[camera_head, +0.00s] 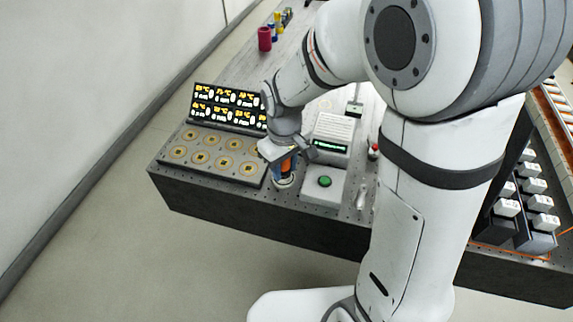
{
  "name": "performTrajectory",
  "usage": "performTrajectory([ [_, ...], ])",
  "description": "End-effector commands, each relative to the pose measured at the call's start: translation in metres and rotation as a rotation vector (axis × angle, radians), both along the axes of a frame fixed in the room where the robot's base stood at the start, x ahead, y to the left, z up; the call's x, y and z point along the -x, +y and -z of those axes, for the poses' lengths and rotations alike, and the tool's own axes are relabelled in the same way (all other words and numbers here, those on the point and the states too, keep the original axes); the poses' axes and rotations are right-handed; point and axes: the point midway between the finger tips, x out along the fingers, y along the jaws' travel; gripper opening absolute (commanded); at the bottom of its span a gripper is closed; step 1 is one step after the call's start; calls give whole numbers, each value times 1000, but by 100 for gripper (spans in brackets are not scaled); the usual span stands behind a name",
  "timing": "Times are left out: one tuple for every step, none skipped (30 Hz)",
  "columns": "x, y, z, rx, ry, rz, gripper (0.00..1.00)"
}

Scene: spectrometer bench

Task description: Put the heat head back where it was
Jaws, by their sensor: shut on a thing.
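My gripper (284,157) points down near the front edge of the bench. It is shut on an orange and dark piece, which I take to be the heat head (287,165). The heat head is upright, just above or touching a round light base (284,182); I cannot tell which. My wrist and fingers hide its top.
A panel with round gold plates (213,154) and a lit display (228,109) stands to the left. A white instrument with a green button (325,181) is close on the right. A magenta cup (264,39) stands farther back. White blocks (537,185) sit in dark racks at far right.

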Motion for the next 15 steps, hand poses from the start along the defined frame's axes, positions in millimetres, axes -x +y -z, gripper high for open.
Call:
performTrajectory([
  [0, 0, 0, -1, -1, 0, 0],
  [0, 0, 0, -1, -1, 0, 0],
  [0, 0, 2, 0, 0, 0, 0],
  [0, 0, 3, 0, 0, 0, 0],
  [0, 0, 4, 0, 0, 1, 0],
  [0, 0, 3, 0, 0, 1, 36],
  [0, 0, 3, 0, 0, 1, 38],
  [0, 0, 3, 0, 0, 1, 41],
  [0, 0, 3, 0, 0, 1, 44],
  [0, 0, 3, 1, 1, 1, 46],
  [0, -1, 3, 1, 1, 1, 49],
  [0, -1, 3, 1, 1, 1, 52],
  [0, -1, 3, 1, 1, 1, 54],
  [0, -1, 3, 1, 1, 1, 54],
  [0, -1, 3, 1, 1, 1, 54],
])
